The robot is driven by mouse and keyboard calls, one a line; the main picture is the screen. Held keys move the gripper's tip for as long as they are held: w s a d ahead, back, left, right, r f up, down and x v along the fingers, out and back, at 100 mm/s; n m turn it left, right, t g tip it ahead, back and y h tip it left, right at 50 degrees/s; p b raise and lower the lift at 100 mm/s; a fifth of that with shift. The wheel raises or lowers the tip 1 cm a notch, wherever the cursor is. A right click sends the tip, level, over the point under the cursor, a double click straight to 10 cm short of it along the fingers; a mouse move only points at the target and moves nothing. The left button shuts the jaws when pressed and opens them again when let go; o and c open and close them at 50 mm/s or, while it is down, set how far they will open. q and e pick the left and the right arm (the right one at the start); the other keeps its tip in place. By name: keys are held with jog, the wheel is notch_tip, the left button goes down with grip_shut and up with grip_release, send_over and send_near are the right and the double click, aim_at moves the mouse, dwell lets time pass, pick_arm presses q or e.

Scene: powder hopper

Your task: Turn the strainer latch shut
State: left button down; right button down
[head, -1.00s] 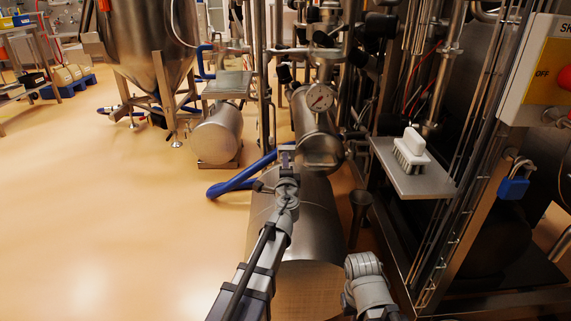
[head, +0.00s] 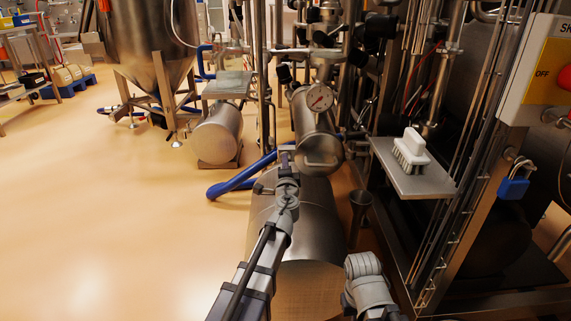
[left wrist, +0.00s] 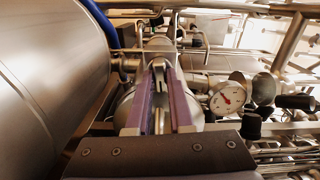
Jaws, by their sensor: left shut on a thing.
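The strainer (head: 316,125) is a steel cylinder with a round end cap, at the middle of the head view. My left gripper (head: 287,158) is at the left edge of that cap. In the left wrist view my left gripper's two purple fingers (left wrist: 165,98) point at the strainer's cap (left wrist: 126,106). They are shut on a small steel piece, the strainer latch (left wrist: 159,78), whose far part shows between them. The fingers hide much of it, and its exact angle is hard to tell. My right arm shows at the bottom, but its gripper does not.
A dial gauge (head: 319,97) stands over the strainer and also shows in the wrist view (left wrist: 227,97). A large steel cylinder (head: 313,220) lies below my left arm. A blue hose (head: 235,182) runs left. A shelf (head: 425,184) with a brush (head: 411,152) is at right.

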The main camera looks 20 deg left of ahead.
pick_arm(q)
jog(key=shift+n, duration=8.2)
jog(key=c, duration=0.8)
grip_release()
